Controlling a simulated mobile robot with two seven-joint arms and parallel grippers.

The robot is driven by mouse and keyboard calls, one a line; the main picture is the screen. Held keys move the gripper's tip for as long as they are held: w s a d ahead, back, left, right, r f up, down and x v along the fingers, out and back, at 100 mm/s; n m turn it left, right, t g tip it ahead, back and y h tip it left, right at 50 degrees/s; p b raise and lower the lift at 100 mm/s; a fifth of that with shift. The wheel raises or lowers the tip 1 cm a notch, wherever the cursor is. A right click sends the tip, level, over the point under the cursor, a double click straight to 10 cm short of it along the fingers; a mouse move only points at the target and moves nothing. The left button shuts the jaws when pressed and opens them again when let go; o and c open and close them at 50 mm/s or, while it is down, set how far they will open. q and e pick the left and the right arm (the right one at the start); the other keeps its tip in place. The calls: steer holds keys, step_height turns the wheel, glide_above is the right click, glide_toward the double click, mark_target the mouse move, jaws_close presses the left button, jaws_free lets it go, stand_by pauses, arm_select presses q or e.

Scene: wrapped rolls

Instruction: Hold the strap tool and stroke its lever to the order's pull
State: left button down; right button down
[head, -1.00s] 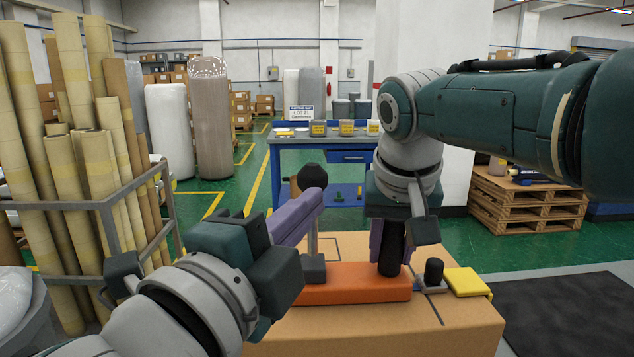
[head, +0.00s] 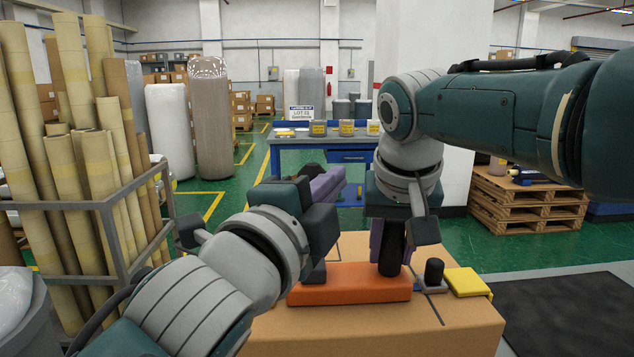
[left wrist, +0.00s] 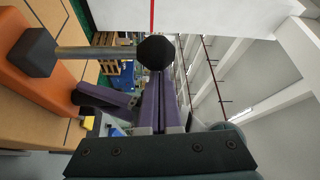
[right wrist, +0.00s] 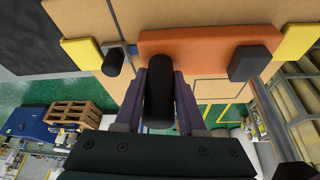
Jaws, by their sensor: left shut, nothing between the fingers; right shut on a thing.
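The strap tool has an orange body (head: 350,285) lying on the brown carton (head: 370,325). My right gripper (head: 388,250) points down and is shut on its upright black handle (right wrist: 158,92), with a purple finger on each side. The lever is a grey rod (left wrist: 100,53) rising from a dark block (left wrist: 35,52) at the body's left end, with a dark knob (left wrist: 157,52) on top. My left gripper (left wrist: 162,85) is shut and empty, its purple fingertips close by the knob; I cannot tell whether they touch. In the head view the left wrist hides most of the lever.
A short black post (head: 434,271) and a yellow block (head: 468,282) are at the tool's right end. A rack of tall rolls (head: 75,160) stands at left. A blue bench (head: 325,140) and wooden pallets (head: 525,205) are behind. A dark mat (head: 570,310) lies at right.

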arm_select(q)
steer(key=shift+a, duration=0.1)
arm_select(e)
steer(key=shift+s+f, duration=0.1)
arm_select(q)
steer(key=shift+a+n, duration=0.3)
steer(key=shift+a+t, duration=0.15)
steer(key=shift+t, duration=0.15)
steer(key=a+f+n+t, duration=0.2)
steer(key=a+n, duration=0.3)
steer(key=a, duration=0.3)
steer(key=shift+n, duration=0.4)
steer(key=shift+f, duration=0.15)
